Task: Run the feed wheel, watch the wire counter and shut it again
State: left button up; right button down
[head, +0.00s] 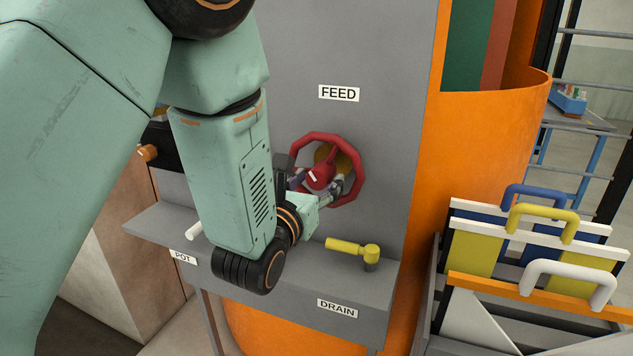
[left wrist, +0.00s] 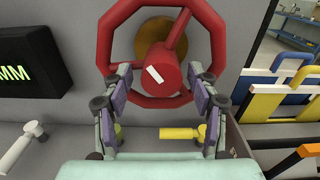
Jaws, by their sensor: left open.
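The red feed wheel (head: 322,174) is on the grey panel below the FEED label (head: 339,93). It has a red hub with a white mark, seen in the left wrist view (left wrist: 155,72). My left gripper (head: 318,183) is at the wheel, its fingers apart on either side of the hub. The left wrist view shows the open fingers (left wrist: 160,80) in front of the lower rim; I cannot tell whether they touch it. The counter, a black box (left wrist: 30,62), is cut off at left; only green "MM" shows, no figures. My right gripper is not in view.
A yellow drain lever (head: 350,247) is on the grey ledge below the wheel, by the DRAIN label (head: 337,308). A white handle (head: 192,232) is near the POT label (head: 183,257). A rack of panels with coloured handles (head: 545,225) stands right, beside an orange curved wall (head: 465,150).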

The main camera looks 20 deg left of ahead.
pick_arm(q)
jog(key=shift+a, duration=0.2)
jog(key=shift+s, duration=0.2)
jog(key=shift+s+d+r, duration=0.15)
jog(key=shift+d+r, duration=0.05)
jog(key=shift+d, duration=0.2)
jog(key=shift+c, duration=1.8)
jog(key=shift+w+a+f, duration=0.15)
jog(key=shift+w+a, duration=0.05)
jog(key=c, duration=0.3)
grip_shut()
